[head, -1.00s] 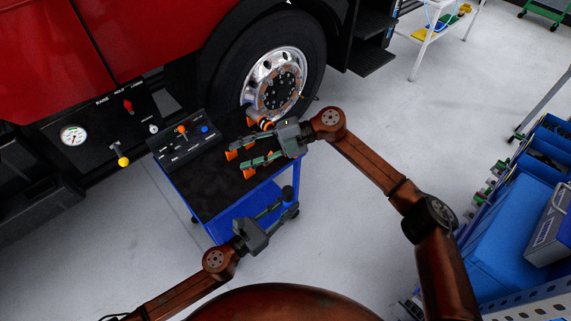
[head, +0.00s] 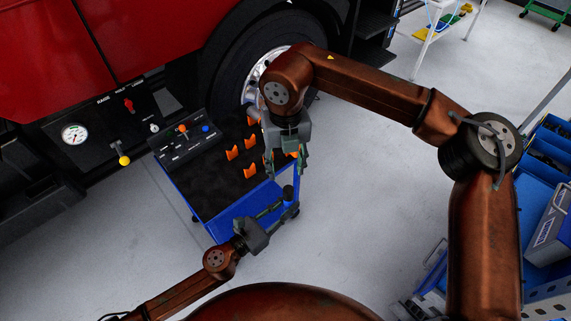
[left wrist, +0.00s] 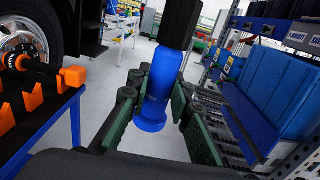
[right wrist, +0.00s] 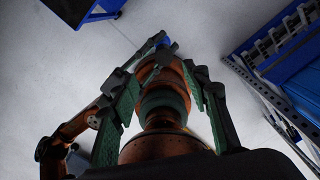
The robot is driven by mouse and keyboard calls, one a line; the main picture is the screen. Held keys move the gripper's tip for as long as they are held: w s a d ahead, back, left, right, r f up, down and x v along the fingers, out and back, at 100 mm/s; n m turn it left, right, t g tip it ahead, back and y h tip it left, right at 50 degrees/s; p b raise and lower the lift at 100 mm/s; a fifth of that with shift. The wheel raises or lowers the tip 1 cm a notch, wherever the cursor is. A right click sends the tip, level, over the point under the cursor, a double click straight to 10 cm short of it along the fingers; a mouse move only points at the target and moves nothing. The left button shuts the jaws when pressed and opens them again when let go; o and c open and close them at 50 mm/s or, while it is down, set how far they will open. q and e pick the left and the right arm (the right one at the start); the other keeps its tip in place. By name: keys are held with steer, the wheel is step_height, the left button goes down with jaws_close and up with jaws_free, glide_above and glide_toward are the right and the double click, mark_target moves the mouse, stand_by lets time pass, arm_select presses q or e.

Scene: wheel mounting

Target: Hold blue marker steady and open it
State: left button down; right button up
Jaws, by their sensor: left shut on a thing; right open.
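The blue marker (left wrist: 160,88) stands upright in the left wrist view, with its black cap (left wrist: 181,22) pointing up. My left gripper (head: 276,207) is shut around the marker's blue body, beside the cart's front right corner. The cap is above the fingers and is clear of them. My right gripper (head: 287,165) is open and points down, above and behind the marker in the head view. In the right wrist view its fingers (right wrist: 165,85) are spread with nothing between them close by; a small blue spot lies beyond the fingertips.
A blue cart (head: 232,212) with a dark top carries several orange holders (head: 250,171) and a control panel (head: 187,137). An orange-banded tool (left wrist: 40,67) lies on it. The red truck's wheel (head: 262,72) is behind. Blue shelving (head: 545,190) stands at right.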

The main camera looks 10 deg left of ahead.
mark_target(284, 190)
step_height(284, 190, down, 11)
stand_by(0.4)
steer(key=shift+c, duration=0.2)
steer(key=shift+a, duration=0.15)
jaws_close()
stand_by(0.5)
steer(key=shift+a+r, duration=0.1)
steer(key=shift+r, duration=0.1)
steer(key=shift+r, duration=1.05)
